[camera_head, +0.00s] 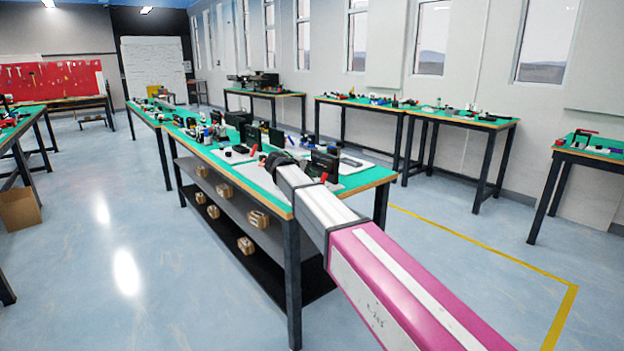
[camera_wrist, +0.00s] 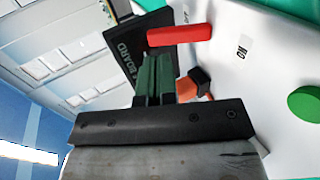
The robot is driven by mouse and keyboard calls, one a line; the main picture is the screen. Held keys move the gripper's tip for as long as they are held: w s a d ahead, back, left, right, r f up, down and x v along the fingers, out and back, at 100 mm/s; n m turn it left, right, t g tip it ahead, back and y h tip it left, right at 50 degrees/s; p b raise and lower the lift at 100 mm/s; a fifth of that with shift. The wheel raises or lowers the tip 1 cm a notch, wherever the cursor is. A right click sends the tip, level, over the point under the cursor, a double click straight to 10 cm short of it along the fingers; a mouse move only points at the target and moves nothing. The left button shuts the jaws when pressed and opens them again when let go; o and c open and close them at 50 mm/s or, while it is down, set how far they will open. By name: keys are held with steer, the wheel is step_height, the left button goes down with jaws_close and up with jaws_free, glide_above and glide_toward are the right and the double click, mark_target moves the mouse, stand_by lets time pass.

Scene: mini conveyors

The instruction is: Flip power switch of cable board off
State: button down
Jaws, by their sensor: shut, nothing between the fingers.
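In the wrist view, my gripper (camera_wrist: 158,62) is shut and empty, its green fingers pressed together. A red bar (camera_wrist: 182,34), which looks like the switch lever, crosses just beyond the fingertips; I cannot tell whether they touch it. A dark panel with the word BOARD (camera_wrist: 128,65) stands behind and to the left of the fingers. A white base (camera_wrist: 222,85) with an "ON" label (camera_wrist: 244,46) lies to the right. In the head view, my arm reaches over the near workbench (camera_head: 374,175), and the fingertips are too small to make out.
A green round button (camera_wrist: 305,102) is on the white base at right. An orange and black part (camera_wrist: 200,82) sits close beside the fingers. In the head view, a dark upright panel (camera_head: 325,163) stands on the bench to the right of my arm's end.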

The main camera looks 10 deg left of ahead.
steer(key=r+v, duration=0.1)
steer(key=v, duration=0.8)
steer(key=s+d+f+m+g+y, duration=0.1)
steer(key=s+d+f+m+g, duration=0.15)
steer(key=d+f, duration=0.95)
steer(key=s+d+f+m+g+y, duration=0.1)
steer(key=s+d+f+g+y, duration=0.15)
steer(key=d+f, duration=0.95)
steer(key=s+d+f+m+g+y, duration=0.2)
steer(key=s+d+f, duration=0.4)
steer(key=s+d, duration=0.3)
steer(key=s+d+f+m+g+y, duration=0.2)
steer(key=s+d+f, duration=0.4)
steer(key=s+d, duration=0.3)
steer(key=d+m+y, duration=0.1)
steer(key=d+m, duration=0.1)
steer(key=d, duration=0.1)
steer(key=shift+s+f+g, duration=0.3)
steer(key=shift+g, duration=0.1)
